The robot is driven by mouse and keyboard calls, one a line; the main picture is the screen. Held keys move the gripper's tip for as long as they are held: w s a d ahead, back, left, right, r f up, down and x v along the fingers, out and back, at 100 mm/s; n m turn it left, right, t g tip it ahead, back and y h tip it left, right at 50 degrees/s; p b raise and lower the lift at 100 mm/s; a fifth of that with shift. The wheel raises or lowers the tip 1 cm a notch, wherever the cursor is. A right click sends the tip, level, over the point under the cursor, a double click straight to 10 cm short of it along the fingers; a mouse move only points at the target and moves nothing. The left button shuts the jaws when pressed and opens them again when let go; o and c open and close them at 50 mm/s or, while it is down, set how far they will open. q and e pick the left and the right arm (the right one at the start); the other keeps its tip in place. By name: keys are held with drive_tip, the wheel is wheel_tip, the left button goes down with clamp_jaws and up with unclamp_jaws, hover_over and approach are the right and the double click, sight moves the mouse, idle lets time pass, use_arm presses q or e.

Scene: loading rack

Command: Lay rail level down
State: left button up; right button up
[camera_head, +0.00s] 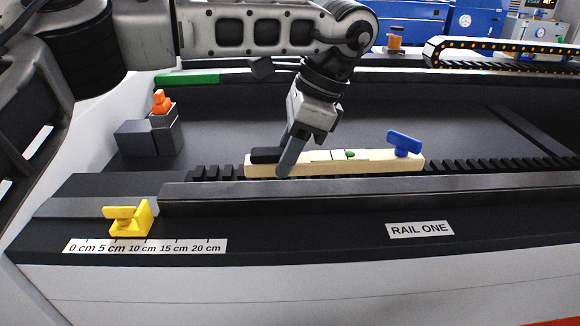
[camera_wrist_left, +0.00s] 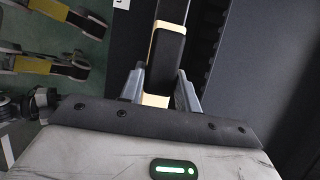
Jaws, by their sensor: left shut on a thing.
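The rail level is a long cream bar (camera_head: 375,165) with a green bubble vial, a blue knob (camera_head: 404,143) near its right end and a black grip (camera_head: 262,155) at its left end. It lies along the black toothed strip behind the front rail in the head view. My left gripper (camera_head: 287,160) reaches down from above and is shut on the level near its black grip. In the left wrist view the fingers (camera_wrist_left: 160,88) stand on both sides of the black grip and cream bar. My right gripper is not in view.
A yellow clamp (camera_head: 128,218) sits on the front rail above a centimetre scale (camera_head: 145,246). A label reading RAIL ONE (camera_head: 420,230) is at the right. A dark block with an orange knob (camera_head: 162,103) stands at the left. The dark bed behind the level is clear.

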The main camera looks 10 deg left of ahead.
sight(319, 156)
use_arm(q)
drive_tip(key=f, duration=0.4)
drive_tip(key=shift+w+d, duration=0.15)
drive_tip(key=shift+w, duration=0.15)
drive_tip(key=o, duration=1.1)
drive_tip(key=shift+o, duration=0.2)
drive_tip(key=shift+r, duration=0.1)
drive_tip(key=shift+r, duration=0.15)
drive_tip(key=v, duration=1)
drive_tip(key=shift+d+r, duration=0.2)
drive_tip(key=shift+w+d+r+p, duration=0.1)
drive_tip(key=shift+d+r+p, duration=0.1)
drive_tip(key=shift+r+p, duration=0.25)
drive_tip(key=shift+r, duration=0.1)
